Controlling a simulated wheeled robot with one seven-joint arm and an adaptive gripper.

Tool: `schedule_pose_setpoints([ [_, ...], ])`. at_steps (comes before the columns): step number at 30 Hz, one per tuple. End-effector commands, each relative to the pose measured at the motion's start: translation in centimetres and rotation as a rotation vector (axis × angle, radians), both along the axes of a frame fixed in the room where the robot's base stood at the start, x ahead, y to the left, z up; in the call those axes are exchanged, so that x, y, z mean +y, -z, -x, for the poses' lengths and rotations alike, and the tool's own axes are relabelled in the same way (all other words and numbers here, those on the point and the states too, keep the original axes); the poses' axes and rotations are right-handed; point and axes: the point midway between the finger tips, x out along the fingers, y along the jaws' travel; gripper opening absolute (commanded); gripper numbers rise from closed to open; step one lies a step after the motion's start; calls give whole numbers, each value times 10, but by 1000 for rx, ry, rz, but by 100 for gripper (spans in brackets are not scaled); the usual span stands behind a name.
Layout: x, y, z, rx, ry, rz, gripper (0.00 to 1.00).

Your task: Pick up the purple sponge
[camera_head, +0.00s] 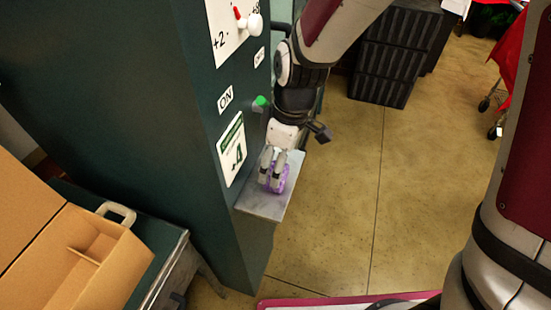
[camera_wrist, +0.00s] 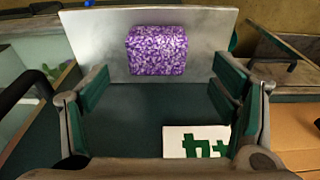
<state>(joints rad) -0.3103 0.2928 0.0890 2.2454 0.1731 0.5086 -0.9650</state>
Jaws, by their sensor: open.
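The purple sponge (camera_head: 285,178) is on a small grey metal shelf (camera_head: 262,206) that juts out from the dark green cabinet. My gripper (camera_head: 271,174) is right over it in the head view, and its fingers hide part of the sponge. In the wrist view the sponge (camera_wrist: 156,50) is a speckled purple and white block on the shelf (camera_wrist: 100,40). There my gripper (camera_wrist: 164,80) is open, with green-padded fingers to the left and right of the sponge. Gaps show between the sponge and both fingers, and nothing is held.
The green cabinet (camera_head: 150,120) stands close beside the arm, with a green button (camera_head: 260,102), an ON label (camera_head: 225,98) and a dial (camera_head: 250,24). A cardboard box (camera_head: 85,260) is at the lower left. Black crates (camera_head: 390,60) stand behind; the floor right of the shelf is clear.

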Motion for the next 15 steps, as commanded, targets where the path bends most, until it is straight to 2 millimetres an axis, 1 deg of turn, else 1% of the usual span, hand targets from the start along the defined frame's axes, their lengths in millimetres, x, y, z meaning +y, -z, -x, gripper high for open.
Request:
schedule_pose_setpoints([
  [2,0,5,0,1,0,1,80],
  [9,1,36,-3,4,0,2,80],
  [12,3,47,-4,2,-1,1,80],
  [15,4,52,-5,0,1,0,80],
])
